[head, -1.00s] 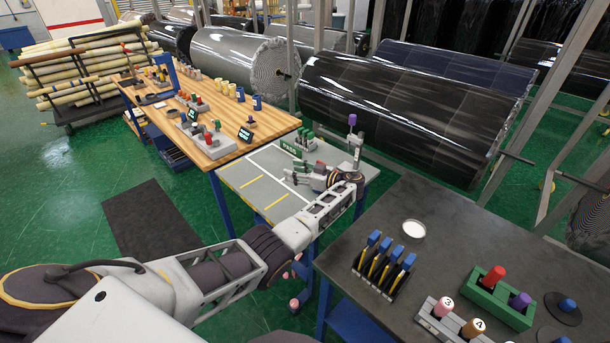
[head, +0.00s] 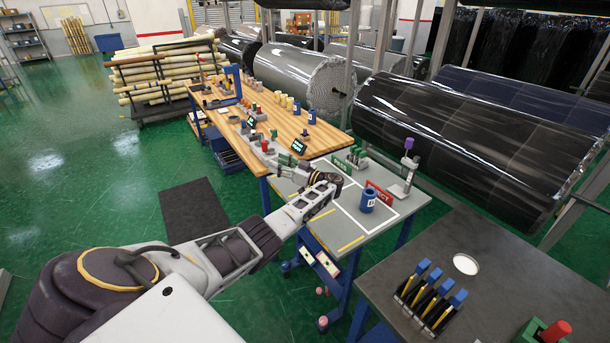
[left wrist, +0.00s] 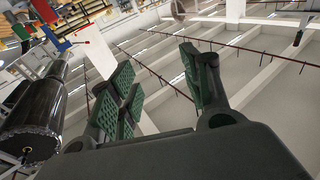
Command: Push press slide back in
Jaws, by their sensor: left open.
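A blue upright frame (head: 236,84), which looks like the press, stands towards the far left of the wooden table; its slide is too small to make out. My left arm reaches in from the left of the head view. Its gripper (head: 290,170) is over the far left part of the grey side table, near the wooden table's close end, well short of the blue frame. In the left wrist view the gripper (left wrist: 168,88) is open with nothing between its green padded fingers. My right gripper is out of view.
The wooden table (head: 318,138) holds several small fixtures, cups and displays. The grey table (head: 345,232) carries a blue cup (head: 368,200), a red sign (head: 380,192) and a stand with a purple top (head: 408,160). A dark table (head: 500,245) is at right.

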